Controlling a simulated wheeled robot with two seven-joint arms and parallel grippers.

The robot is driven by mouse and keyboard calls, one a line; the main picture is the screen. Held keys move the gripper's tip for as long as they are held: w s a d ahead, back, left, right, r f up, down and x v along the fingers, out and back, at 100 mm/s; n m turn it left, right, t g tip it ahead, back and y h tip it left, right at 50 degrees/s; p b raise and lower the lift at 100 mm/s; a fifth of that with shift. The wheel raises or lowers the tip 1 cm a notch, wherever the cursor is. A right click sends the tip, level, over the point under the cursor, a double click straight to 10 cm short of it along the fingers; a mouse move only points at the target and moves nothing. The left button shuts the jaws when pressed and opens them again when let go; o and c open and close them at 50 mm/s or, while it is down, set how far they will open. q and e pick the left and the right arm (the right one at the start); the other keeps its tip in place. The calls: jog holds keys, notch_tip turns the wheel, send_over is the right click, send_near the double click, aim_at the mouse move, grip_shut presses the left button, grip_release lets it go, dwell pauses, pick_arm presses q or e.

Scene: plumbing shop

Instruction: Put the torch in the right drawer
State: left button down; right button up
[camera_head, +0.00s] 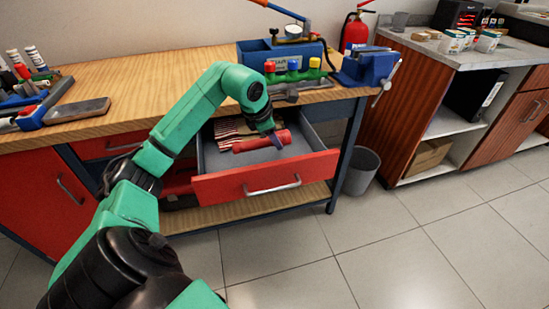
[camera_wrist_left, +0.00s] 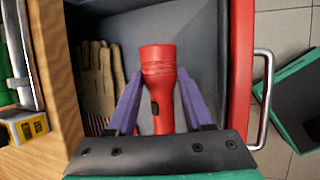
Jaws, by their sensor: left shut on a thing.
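The red torch (camera_head: 252,145) is inside the open right drawer (camera_head: 265,178), level with or just above its grey floor; contact with the floor cannot be told. In the left wrist view the torch (camera_wrist_left: 160,68) has its wide head pointing away from my wrist and a dark switch on its body. My left gripper (camera_head: 275,141) reaches down into the drawer with its purple fingers on either side of the torch, shut on it. The same gripper shows in the left wrist view (camera_wrist_left: 160,88). My right gripper is not in view.
Work gloves (camera_wrist_left: 98,75) lie in the drawer beside the torch. A grey bin (camera_head: 361,172) stands right of the bench.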

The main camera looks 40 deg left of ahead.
pick_arm(q)
notch_tip(320, 180, down, 7)
jog(key=shift+r, duration=0.2)
jog(key=shift+f, duration=0.15)
jog(key=c, duration=0.6)
grip_release()
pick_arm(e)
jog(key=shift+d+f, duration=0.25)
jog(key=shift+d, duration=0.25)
pick_arm(q)
jog(key=shift+r, duration=0.3)
jog(key=b+v, duration=0.1)
jog(key=v, duration=1.1)
jog(key=shift+s+f, duration=0.15)
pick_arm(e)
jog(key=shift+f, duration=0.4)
